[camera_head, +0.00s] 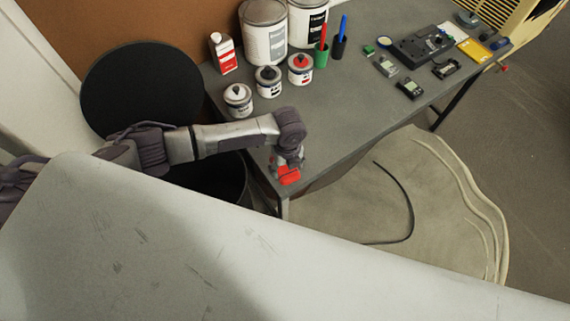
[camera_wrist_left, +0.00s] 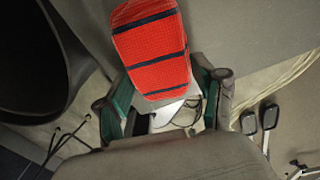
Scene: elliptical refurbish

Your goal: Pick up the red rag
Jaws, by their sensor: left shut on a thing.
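The red rag (camera_head: 289,176) is at the near corner of the grey table, under my left gripper (camera_head: 287,164). In the left wrist view the rag (camera_wrist_left: 152,48) is red with dark stripes and looks like a folded pad. Its lower end lies between the two fingers of my left gripper (camera_wrist_left: 165,108), which is shut on it. Whether the rag still touches the table top cannot be told. My right gripper is not in view.
The grey table (camera_head: 340,125) carries several paint cans (camera_head: 264,32), small jars (camera_head: 238,98), a red-and-white bottle (camera_head: 222,54) and pen cups (camera_head: 321,56). A black bin (camera_head: 225,182) stands open left of the table. Electronic parts (camera_head: 420,45) lie at the far right.

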